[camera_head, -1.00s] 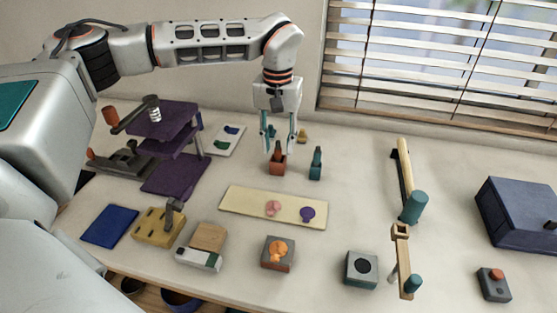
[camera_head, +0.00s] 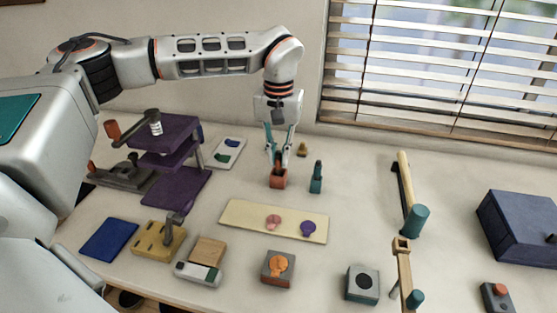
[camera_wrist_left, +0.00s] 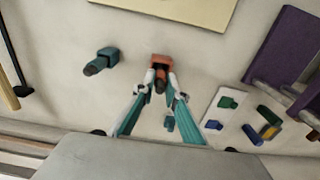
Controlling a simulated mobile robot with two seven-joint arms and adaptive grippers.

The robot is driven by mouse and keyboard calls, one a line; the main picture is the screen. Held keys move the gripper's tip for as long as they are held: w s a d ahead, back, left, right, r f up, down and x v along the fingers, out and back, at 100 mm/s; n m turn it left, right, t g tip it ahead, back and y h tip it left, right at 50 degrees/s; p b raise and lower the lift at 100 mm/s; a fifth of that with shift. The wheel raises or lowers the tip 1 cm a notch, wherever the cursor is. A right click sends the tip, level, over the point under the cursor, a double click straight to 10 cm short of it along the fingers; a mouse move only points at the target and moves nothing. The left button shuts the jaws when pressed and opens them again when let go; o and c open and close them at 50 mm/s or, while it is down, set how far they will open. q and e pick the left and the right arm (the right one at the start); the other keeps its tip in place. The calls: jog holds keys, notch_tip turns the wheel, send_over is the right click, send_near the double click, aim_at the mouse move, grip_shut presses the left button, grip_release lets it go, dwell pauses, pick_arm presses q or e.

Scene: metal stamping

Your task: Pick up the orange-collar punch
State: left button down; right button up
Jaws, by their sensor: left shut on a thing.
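The orange-collar punch (camera_head: 278,181) stands upright on the table, with an orange block-like lower part and a dark upper part. My left gripper (camera_head: 279,160) points down over it and is shut on its upper part. In the left wrist view the orange punch (camera_wrist_left: 161,61) shows between the fingertips (camera_wrist_left: 161,82). The punch appears to rest on the table still. A teal punch (camera_head: 316,178) stands just to its right, apart from the gripper; it also shows in the left wrist view (camera_wrist_left: 104,59). My right gripper is not in view.
A small brass piece (camera_head: 302,149) stands behind. A cream board (camera_head: 250,217) lies in front, and a purple press (camera_head: 174,185) stands left. A white card (camera_head: 229,151) lies back left. A wooden-handled hammer (camera_head: 406,180) lies right. Table between teal punch and hammer is clear.

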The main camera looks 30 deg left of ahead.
pick_arm(q)
notch_tip(320, 180, up, 19)
jog(key=p, duration=0.3)
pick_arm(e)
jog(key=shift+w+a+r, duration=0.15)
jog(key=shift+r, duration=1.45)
pick_arm(q)
jog(key=shift+s+d+f, duration=0.1)
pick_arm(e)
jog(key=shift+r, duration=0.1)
